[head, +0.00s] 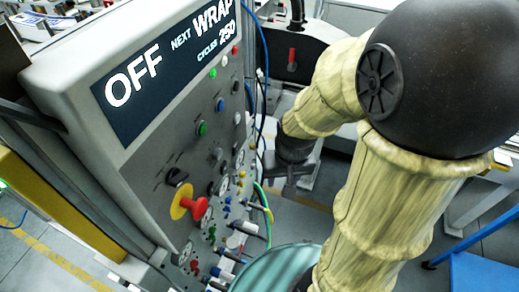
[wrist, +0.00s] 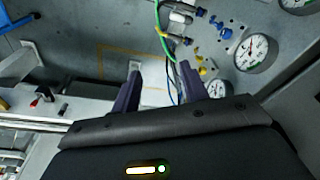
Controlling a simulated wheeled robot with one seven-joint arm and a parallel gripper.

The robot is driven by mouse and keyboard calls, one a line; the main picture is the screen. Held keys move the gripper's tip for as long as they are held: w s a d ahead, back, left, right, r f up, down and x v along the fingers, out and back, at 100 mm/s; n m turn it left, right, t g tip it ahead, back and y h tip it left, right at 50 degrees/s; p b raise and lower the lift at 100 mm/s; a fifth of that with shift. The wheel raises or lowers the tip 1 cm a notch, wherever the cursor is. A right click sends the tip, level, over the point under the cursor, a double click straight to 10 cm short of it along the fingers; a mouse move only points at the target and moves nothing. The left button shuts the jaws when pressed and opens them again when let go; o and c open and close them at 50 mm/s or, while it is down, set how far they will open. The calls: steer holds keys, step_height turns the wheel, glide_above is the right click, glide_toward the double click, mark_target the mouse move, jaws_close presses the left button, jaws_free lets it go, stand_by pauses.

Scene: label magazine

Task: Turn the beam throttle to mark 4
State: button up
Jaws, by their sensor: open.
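The grey control panel (head: 140,150) stands at the left of the head view, with several knobs, buttons and gauges on its face. I cannot tell which control is the beam throttle, and no mark 4 is readable. My gripper (wrist: 160,82) is open and empty in the wrist view, its two dark fingers apart with floor and cables behind them. In the head view its dark body shows to the right of the panel's face, apart from it. A black rotary knob (head: 177,177) sits low on the panel.
A red mushroom button on a yellow plate (head: 190,206) juts from the panel. Green and blue cables and fittings (head: 262,208) stick out near my gripper. A round white gauge (wrist: 256,52) is right of the fingers. A black unit with a red lever (head: 292,57) stands behind.

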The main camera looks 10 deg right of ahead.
mark_target(252, 147)
step_height(252, 147, down, 12)
steer(key=w+m+g+y+b, duration=0.1)
steer(key=m+g+y+b, duration=0.2)
steer(key=m+y+b, duration=0.8)
steer(key=w+d+f+m+t+y+b, duration=0.1)
steer(key=w+d+m+t+y+b, duration=0.2)
steer(key=w+d+m+t, duration=0.7)
steer(key=d+m+t+b, duration=0.1)
steer(key=d+m+b, duration=0.1)
steer(key=d+m, duration=0.1)
steer(key=shift+w+d+f+t, duration=0.2)
steer(key=shift+w+d+t, duration=0.1)
steer(key=shift+t, duration=0.1)
steer(key=shift+a, duration=0.1)
steer(key=x, duration=1.7)
steer(key=shift+a+r, duration=0.2)
steer(key=shift+a, duration=0.1)
